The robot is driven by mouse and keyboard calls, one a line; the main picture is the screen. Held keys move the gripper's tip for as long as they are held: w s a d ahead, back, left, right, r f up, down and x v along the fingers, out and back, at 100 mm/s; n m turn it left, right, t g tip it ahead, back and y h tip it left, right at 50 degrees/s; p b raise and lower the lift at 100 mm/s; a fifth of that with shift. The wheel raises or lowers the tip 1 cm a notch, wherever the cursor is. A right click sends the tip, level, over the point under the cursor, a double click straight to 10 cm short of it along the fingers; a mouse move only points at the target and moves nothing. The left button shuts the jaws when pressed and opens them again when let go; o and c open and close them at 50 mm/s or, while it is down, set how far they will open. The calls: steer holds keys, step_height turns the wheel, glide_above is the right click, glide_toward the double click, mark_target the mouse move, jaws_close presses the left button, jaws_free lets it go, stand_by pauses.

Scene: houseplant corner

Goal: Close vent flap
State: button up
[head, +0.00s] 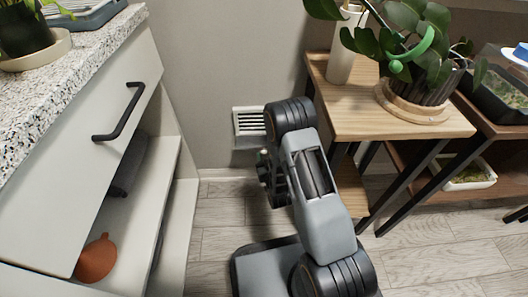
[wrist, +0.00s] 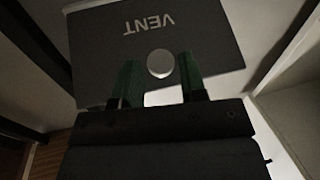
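The vent (head: 249,121) is a white frame with dark slats, low on the wall in the head view; its slats are uncovered. A grey strip just below it looks like the flap (head: 246,143), mostly hidden by my arm. In the wrist view the flap (wrist: 95,62) is a dark grey panel with upside-down "VENT" lettering and a round pale knob (wrist: 160,63). My gripper (wrist: 159,80) is open, its two green fingers apart, with the knob between their tips and gaps visible on both sides. In the head view my arm hides most of the gripper.
A wooden plant stand (head: 400,118) with black legs stands right of my arm, bearing a potted plant (head: 420,60). Free floor lies between them.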

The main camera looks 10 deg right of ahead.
steer(key=shift+w, duration=0.3)
jaws_close()
stand_by(0.3)
